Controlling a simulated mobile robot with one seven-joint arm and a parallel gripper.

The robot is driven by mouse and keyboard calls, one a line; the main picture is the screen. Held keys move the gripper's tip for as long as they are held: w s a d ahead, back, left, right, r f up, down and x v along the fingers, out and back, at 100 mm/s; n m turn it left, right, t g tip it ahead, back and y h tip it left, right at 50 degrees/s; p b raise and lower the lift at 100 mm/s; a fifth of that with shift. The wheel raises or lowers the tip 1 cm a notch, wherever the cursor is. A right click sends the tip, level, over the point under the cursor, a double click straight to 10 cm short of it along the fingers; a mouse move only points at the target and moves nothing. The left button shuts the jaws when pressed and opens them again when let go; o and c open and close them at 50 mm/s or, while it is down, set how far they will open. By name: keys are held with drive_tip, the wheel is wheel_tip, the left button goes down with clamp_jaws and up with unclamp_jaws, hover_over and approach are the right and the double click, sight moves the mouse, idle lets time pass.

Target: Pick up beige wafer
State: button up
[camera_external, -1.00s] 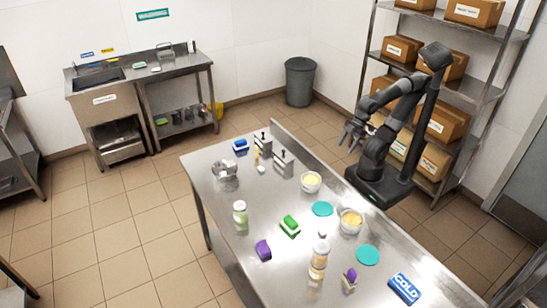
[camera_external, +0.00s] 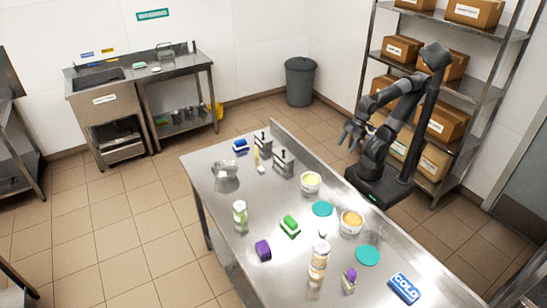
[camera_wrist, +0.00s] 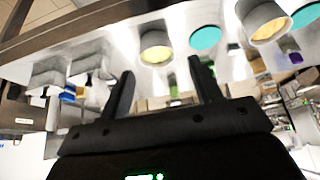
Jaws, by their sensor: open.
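I cannot single out a beige wafer for certain. A tall clear jar (camera_external: 319,260) with beige contents stands on the steel table in the external view. Two pale tubs with yellowish contents, a farther tub (camera_external: 311,183) and a nearer tub (camera_external: 351,223), stand near the table's right edge. The farther tub also shows in the wrist view (camera_wrist: 155,47), beyond my fingers, and the nearer tub shows at upper right (camera_wrist: 265,22). My gripper (camera_external: 351,135) is open and empty, off the table's far right side, apart from everything on it. It also shows in the wrist view (camera_wrist: 163,80).
The steel table (camera_external: 215,215) also holds teal discs (camera_external: 368,255), a green sponge (camera_external: 290,225), a purple block (camera_external: 263,250), a blue COLD pack (camera_external: 404,288) and metal holders (camera_external: 283,160). Shelves with boxes (camera_external: 447,122) stand behind my arm. Floor left of the table is clear.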

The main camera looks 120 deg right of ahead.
drive_tip(key=m+g+h, duration=0.1)
drive_tip(key=m, duration=0.1)
hover_over(256, 151)
drive_tip(key=s+d, duration=0.1)
drive_tip(key=s, duration=0.3)
wheel_tip(256, 151, down, 8)
drive_tip(key=x, duration=1)
drive_tip(key=shift+s+f, duration=0.1)
drive_tip(key=shift+f, duration=0.05)
drive_tip(key=c, duration=1)
